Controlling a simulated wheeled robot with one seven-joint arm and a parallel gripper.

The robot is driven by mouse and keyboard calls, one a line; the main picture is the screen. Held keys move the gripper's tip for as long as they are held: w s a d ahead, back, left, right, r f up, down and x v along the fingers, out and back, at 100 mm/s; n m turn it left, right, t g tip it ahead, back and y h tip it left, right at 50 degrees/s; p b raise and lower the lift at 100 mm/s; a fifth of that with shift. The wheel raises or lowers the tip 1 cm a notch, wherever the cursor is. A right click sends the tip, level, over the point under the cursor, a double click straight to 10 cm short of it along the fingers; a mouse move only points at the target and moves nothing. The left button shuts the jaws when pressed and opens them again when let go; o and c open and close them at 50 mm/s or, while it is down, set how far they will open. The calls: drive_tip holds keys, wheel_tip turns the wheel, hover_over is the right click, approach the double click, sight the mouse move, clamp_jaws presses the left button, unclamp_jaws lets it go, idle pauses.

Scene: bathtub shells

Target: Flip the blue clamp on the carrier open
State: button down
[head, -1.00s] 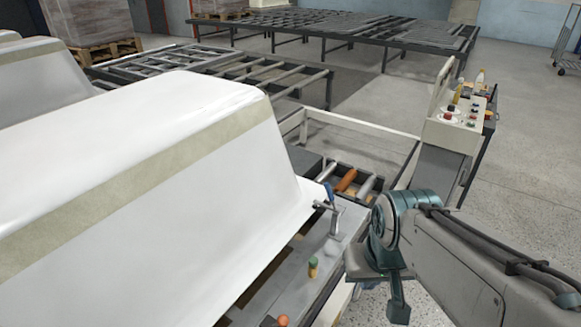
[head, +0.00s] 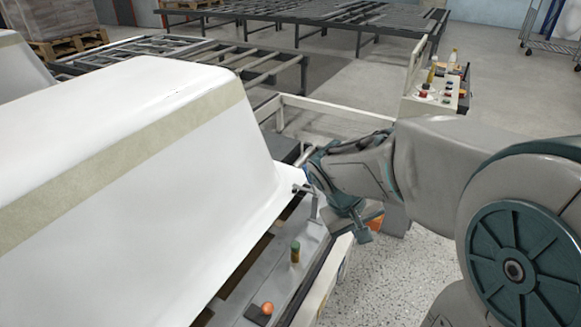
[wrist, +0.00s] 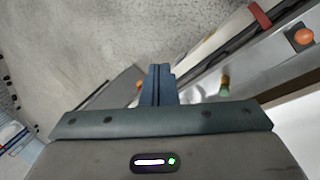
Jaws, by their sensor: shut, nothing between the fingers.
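The clamp (head: 314,203) stands on the carrier (head: 318,231) at the end of the white tub shell. Its grey metal bracket shows in the head view. Only a sliver of its blue part shows beside my wrist, and my arm hides what lies behind it. My gripper (head: 364,236) is to the right of the clamp and a little lower in the picture, past the carrier's edge. In the wrist view its fingers (wrist: 158,78) are shut together and empty. I cannot make out the clamp clearly in the wrist view.
The white tub shell (head: 130,190) fills the left. A control box (head: 432,93) and a pale rail are behind my arm. Speckled floor at the right is open.

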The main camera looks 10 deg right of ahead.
drive_tip(key=w+f+n+t+h+b, duration=0.2)
drive_tip(key=w+f+n+h, duration=0.15)
drive_tip(key=w, duration=0.55)
drive_tip(key=w+f+n+t+h+b, duration=0.2)
drive_tip(key=w+f+h, duration=0.25)
drive_tip(key=w, duration=0.45)
drive_tip(key=w+a+f+n+t+b, duration=0.1)
drive_tip(key=w+a+f+n+t, duration=0.3)
drive_tip(key=w+a, duration=0.2)
drive_tip(key=w+a+f+n+t+y+b, duration=0.1)
drive_tip(key=w+a+f+n+t+b, duration=0.1)
drive_tip(key=w+a+f+n+t, duration=0.2)
drive_tip(key=w+a+t, duration=0.1)
drive_tip(key=a, duration=0.2)
drive_tip(key=shift+w+a, duration=0.35)
drive_tip(key=shift+w, duration=0.05)
drive_tip(key=x, duration=1)
drive_tip(key=shift+s+a+r, duration=0.1)
drive_tip(key=shift+a, duration=0.05)
